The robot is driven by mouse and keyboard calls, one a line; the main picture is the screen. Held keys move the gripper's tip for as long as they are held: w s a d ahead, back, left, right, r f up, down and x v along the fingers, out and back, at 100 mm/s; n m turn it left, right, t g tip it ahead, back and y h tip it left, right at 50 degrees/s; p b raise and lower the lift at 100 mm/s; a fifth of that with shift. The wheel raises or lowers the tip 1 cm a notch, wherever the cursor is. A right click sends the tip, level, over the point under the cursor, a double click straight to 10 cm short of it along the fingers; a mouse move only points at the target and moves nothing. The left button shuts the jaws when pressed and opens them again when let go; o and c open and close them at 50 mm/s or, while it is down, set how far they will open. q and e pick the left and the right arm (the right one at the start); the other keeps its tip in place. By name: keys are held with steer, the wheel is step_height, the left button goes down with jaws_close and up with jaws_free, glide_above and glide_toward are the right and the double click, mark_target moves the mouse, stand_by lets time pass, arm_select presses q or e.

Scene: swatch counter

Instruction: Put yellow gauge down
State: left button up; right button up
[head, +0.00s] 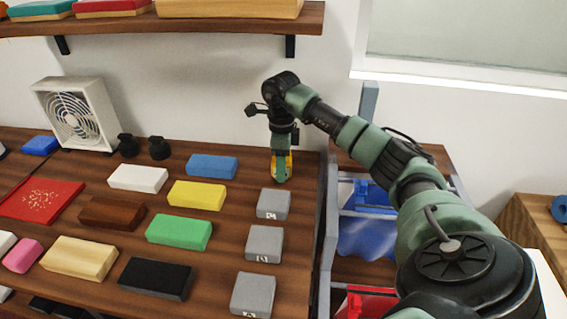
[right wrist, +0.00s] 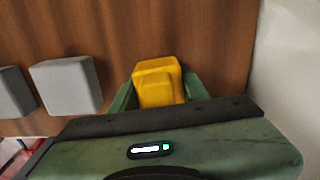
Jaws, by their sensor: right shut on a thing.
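My right gripper (head: 282,168) points down over the back right part of the wooden counter (head: 232,262), behind the column of grey blocks. It is shut on the yellow gauge (head: 288,166). In the right wrist view the yellow gauge (right wrist: 159,82) sits between the green fingers, with the wood surface beyond it. I cannot tell whether the gauge touches the counter. The nearest grey block (head: 273,204) is just in front of it, apart from it; a grey block also shows in the right wrist view (right wrist: 66,85). My left gripper is not in view.
Two more grey blocks (head: 264,243) (head: 253,295) line the counter's right side. Blue (head: 212,166), yellow (head: 197,195), green (head: 180,232) and other coloured blocks lie to the left. A white fan (head: 75,112) stands at the back. A shelf (head: 150,25) hangs above.

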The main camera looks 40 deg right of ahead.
steer(key=o, duration=1.2)
steer(key=shift+f, duration=0.1)
steer(key=shift+r, duration=3.9)
steer(key=shift+a, duration=0.1)
